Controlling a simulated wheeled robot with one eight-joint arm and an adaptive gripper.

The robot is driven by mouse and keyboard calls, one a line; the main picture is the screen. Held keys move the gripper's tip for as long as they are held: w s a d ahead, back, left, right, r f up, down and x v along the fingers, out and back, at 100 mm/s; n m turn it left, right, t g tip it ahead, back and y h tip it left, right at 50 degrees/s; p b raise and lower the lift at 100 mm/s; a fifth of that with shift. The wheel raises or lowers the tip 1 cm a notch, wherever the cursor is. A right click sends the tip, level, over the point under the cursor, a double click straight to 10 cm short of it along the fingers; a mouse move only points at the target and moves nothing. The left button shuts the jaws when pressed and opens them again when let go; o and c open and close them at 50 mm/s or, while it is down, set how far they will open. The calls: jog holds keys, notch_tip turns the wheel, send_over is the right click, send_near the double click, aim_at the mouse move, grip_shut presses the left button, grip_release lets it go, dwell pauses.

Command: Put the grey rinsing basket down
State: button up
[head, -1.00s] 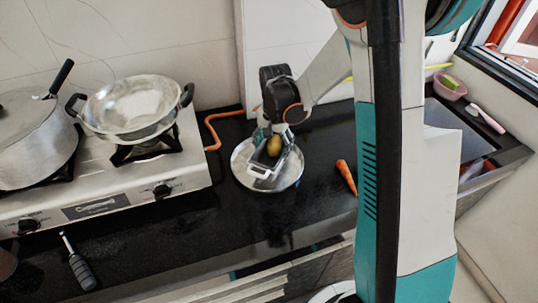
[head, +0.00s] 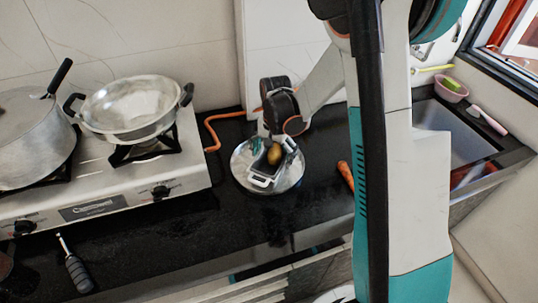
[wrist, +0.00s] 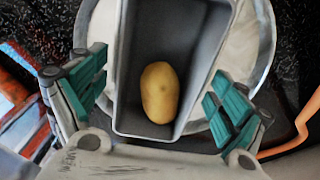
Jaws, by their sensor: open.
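The grey rinsing basket (wrist: 187,40) is a rectangular tub with a potato (wrist: 160,92) lying inside it. It rests on a round silver plate (head: 291,179) on the black counter. In the head view the basket (head: 262,181) sits within the plate's rim with its handle end toward the front. My gripper (wrist: 160,98) is open, its teal fingers on either side of the basket's near end, apart from its walls. In the head view my gripper (head: 276,142) is at the basket's far end, partly hidden by the arm.
A stove (head: 105,208) with a lidded pot (head: 30,140) and a silver wok (head: 132,105) stands at the left. An orange hose (head: 212,128) runs behind the plate. A carrot (head: 346,175) lies to the right, before the sink (head: 450,135). The counter in front of the plate is clear.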

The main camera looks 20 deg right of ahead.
jog(key=shift+r, duration=0.1)
notch_tip(320, 180, up, 12)
jog(key=p, duration=0.4)
jog(key=s+r+n+t, duration=0.3)
jog(key=s+r+n, duration=0.1)
jog(key=s+r, duration=0.6)
jog(key=s+r+n+t, duration=0.2)
jog(key=s, duration=0.3)
jog(key=s+a+r+n+t, duration=0.1)
jog(key=s+r+n+t, duration=0.1)
jog(key=s, duration=0.4)
jog(key=shift+s+a+n, duration=0.2)
jog(key=shift+a+n, duration=0.1)
jog(key=shift+n, duration=0.2)
